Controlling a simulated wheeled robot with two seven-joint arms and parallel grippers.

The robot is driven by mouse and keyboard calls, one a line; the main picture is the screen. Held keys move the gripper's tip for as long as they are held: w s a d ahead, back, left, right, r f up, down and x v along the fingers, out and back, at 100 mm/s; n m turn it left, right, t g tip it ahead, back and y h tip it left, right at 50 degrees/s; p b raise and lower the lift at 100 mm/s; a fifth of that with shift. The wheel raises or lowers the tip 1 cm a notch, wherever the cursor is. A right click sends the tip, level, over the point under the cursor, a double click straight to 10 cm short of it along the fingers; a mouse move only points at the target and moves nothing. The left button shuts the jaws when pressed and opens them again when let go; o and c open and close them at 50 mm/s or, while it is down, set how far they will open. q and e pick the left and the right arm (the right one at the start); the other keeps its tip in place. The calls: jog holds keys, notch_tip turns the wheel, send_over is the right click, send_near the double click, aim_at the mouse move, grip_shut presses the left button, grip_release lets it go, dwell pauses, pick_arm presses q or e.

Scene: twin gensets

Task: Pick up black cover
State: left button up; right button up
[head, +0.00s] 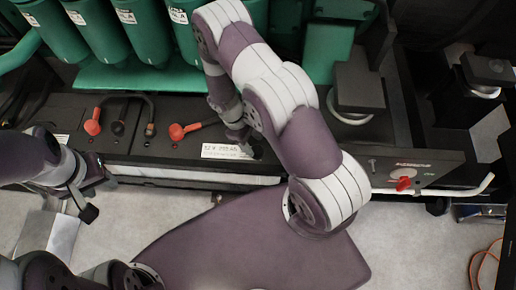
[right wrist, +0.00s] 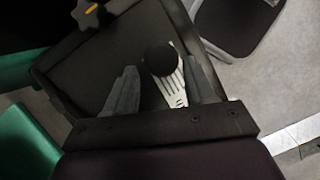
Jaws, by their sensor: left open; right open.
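In the right wrist view a round black cap (right wrist: 162,59), which looks like the black cover, lies between my right gripper's two grey fingers (right wrist: 160,87). The fingers are apart, and I cannot tell how far below them the cap is. In the head view my right gripper (head: 239,138) points down at the battery box by the white 12 V label (head: 228,151); its own wrist partly hides the fingertips and the cap there. My left gripper (head: 88,196) is open and empty at the left, in front of the battery box.
Red terminal caps (head: 93,122) with dark cables stand on the black battery box (head: 65,108). Green cylinders (head: 101,30) rise behind it. A panel with a red switch (head: 403,184) and a pale pipe (head: 455,191) are at the right. An orange cable (head: 474,268) lies on the floor.

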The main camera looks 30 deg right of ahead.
aim_at(256, 149)
jog(key=x, duration=0.3)
jog(key=shift+s+f+p, duration=0.15)
jog(key=shift+f+p, duration=0.15)
jog(key=shift+f, duration=0.05)
jog(key=shift+d+f, duration=0.1)
jog(key=c, duration=0.7)
jog(key=shift+o, duration=0.2)
